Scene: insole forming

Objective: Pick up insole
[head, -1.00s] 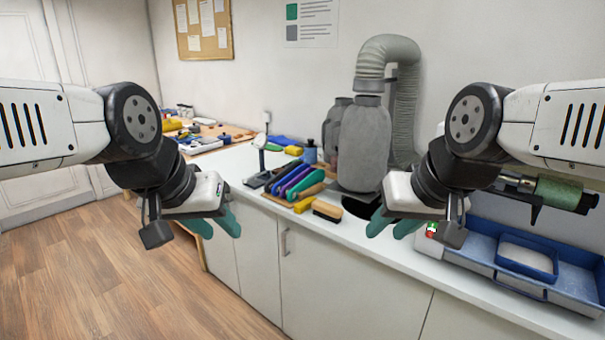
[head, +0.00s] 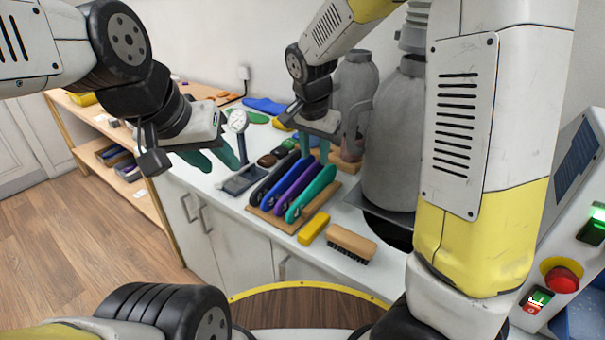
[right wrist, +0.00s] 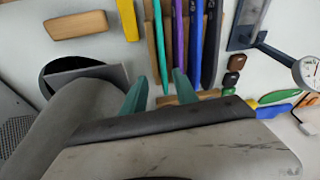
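Several insoles stand on edge side by side in a wooden rack (head: 265,217) on the counter. The teal insole (head: 313,193) is at the rack's right end in the head view, beside the purple insole (head: 292,188), with blue ones further left. My right gripper (head: 313,148) is beyond the rack's far end, pointing down, open and empty. In the right wrist view its fingers (right wrist: 159,90) are apart, with the end of the teal insole (right wrist: 163,45) between them in the picture; I cannot tell whether they touch it. My left gripper (head: 212,157) is open and empty, left of the dial gauge.
The dial gauge (head: 237,122) stands left of the rack. A yellow block (head: 313,228) and a wooden brush (head: 351,243) lie at its right front. Grey canisters (head: 397,135) stand close on the right. A red button (head: 562,280) is on a machine at far right.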

